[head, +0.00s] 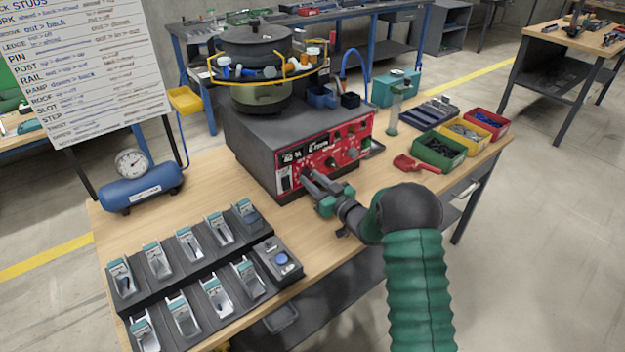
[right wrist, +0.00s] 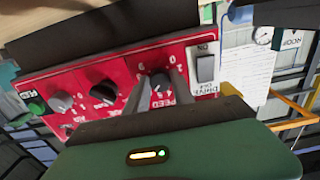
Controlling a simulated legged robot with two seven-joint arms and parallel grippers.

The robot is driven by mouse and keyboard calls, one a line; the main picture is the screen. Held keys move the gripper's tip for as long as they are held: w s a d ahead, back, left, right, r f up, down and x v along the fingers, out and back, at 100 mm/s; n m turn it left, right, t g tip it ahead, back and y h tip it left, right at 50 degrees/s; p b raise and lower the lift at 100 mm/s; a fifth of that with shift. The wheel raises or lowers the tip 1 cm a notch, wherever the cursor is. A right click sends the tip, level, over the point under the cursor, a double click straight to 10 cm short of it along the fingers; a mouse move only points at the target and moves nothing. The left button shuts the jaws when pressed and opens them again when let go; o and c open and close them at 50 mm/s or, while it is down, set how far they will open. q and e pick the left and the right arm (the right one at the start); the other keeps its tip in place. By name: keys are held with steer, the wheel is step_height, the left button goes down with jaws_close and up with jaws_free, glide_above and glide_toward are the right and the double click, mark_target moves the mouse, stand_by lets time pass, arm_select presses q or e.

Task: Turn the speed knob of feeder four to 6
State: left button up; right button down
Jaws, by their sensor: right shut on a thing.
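The bowl feeder's dark box (head: 262,138) stands on the wooden bench with a red control panel (head: 350,135) on its front. My right gripper (head: 306,176) reaches the lower left of that panel. In the right wrist view the panel appears upside down, and the dark speed knob (right wrist: 160,81) sits between my two fingers, which are shut on it. Numbers surround the knob and the word SPEED is partly covered by a finger. The pointer's exact setting is too small to tell. My left gripper is not in view.
A rocker switch (right wrist: 205,68) lies close beside the speed knob. Other knobs, one black (right wrist: 103,93) and one grey (right wrist: 60,102), are farther along the panel. A red scoop (head: 417,165) and a green bin (head: 438,150) stand at right; a tray rack (head: 190,270) is at front left.

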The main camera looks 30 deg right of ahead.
steer(key=shift+s+f, duration=0.15)
steer(key=shift+f, duration=0.3)
steer(key=c, duration=1.4)
jaws_free()
steer(key=o, duration=0.3)
steer(key=shift+d+r, duration=0.1)
steer(key=shift+r, duration=0.1)
steer(key=s, duration=0.5)
steer(key=s+d, duration=0.1)
steer(key=s, duration=0.5)
steer(key=s+p, duration=0.1)
steer(key=s, duration=0.4)
steer(key=shift+s+d, duration=0.2)
steer(key=shift+s, duration=0.05)
